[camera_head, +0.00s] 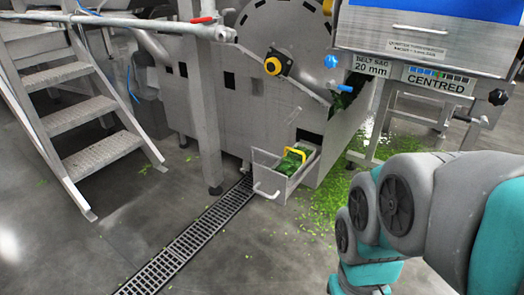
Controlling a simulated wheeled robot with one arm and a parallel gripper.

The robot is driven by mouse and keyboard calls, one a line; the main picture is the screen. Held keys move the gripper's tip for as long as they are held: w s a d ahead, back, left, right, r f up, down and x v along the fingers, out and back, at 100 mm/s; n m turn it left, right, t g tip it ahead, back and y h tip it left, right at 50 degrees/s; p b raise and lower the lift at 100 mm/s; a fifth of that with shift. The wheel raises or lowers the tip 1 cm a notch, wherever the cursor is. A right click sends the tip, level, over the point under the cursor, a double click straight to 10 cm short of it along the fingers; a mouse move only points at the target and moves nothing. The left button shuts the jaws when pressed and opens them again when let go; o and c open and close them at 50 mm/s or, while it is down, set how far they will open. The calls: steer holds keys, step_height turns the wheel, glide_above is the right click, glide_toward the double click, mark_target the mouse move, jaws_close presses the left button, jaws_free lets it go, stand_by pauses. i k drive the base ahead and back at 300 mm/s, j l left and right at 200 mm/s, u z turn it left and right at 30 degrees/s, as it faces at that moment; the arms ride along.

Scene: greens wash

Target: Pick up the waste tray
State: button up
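The waste tray (300,178) is a grey metal box at the foot of the washing machine, near the middle of the head view. It seems to sit partly drawn out of an opening in the machine's lower side. Green leaf scraps (288,164) lie in it. A yellow handle-like bar (296,151) shows at its top and a pale handle (265,192) at its front. My grey and teal arm fills the lower right, apart from the tray in the picture. My gripper is not visible.
A floor drain grate (190,238) runs from the machine toward the lower left. Metal steps (90,130) stand at the left. Leaf scraps (320,205) litter the floor right of the tray. The floor in front is open.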

mark_target(293, 162)
steer(key=l+u, duration=0.2)
steer(key=u, duration=0.4)
steer(key=i+l+u, duration=0.1)
steer(key=l+u, duration=0.2)
steer(key=l, duration=0.7)
steer(key=l+u, duration=0.3)
steer(key=l, duration=1.25)
